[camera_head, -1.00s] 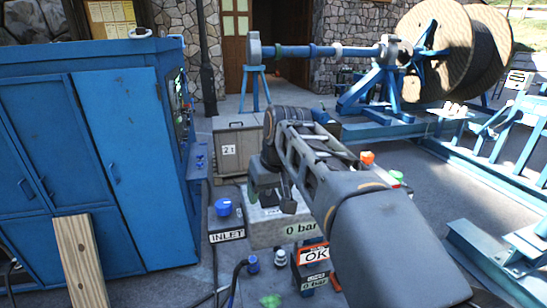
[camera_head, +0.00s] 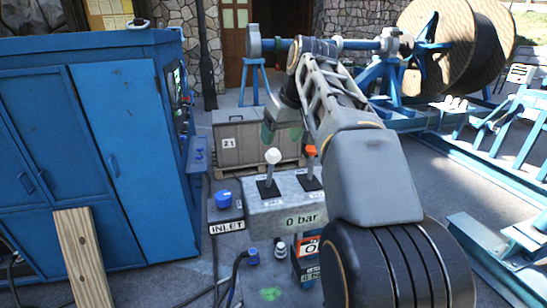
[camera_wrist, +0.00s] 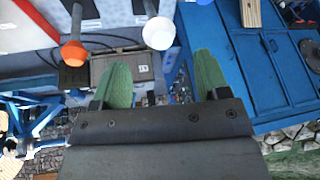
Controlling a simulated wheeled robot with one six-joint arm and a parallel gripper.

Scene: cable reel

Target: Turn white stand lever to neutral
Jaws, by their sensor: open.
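The white stand lever has a round white knob (camera_head: 272,156) on a pale shaft rising from a dark slot plate on the grey control stand (camera_head: 262,218). It looks close to upright in the head view; its exact tilt is hard to tell. In the wrist view, which is turned over, the white knob (camera_wrist: 159,33) is at the top, beyond and roughly between my fingertips, not held. My gripper (camera_head: 282,133) is open and empty, with green fingers just above and behind the knob in the head view. The open fingers (camera_wrist: 163,75) show clearly in the wrist view.
An orange-knobbed lever (camera_head: 311,151) stands close right of the white one. A blue knob on the INLET box (camera_head: 223,198) is to the left. A grey crate (camera_head: 240,143) is behind, a blue cabinet (camera_head: 120,150) at left, and a cable reel (camera_head: 440,45) at back right.

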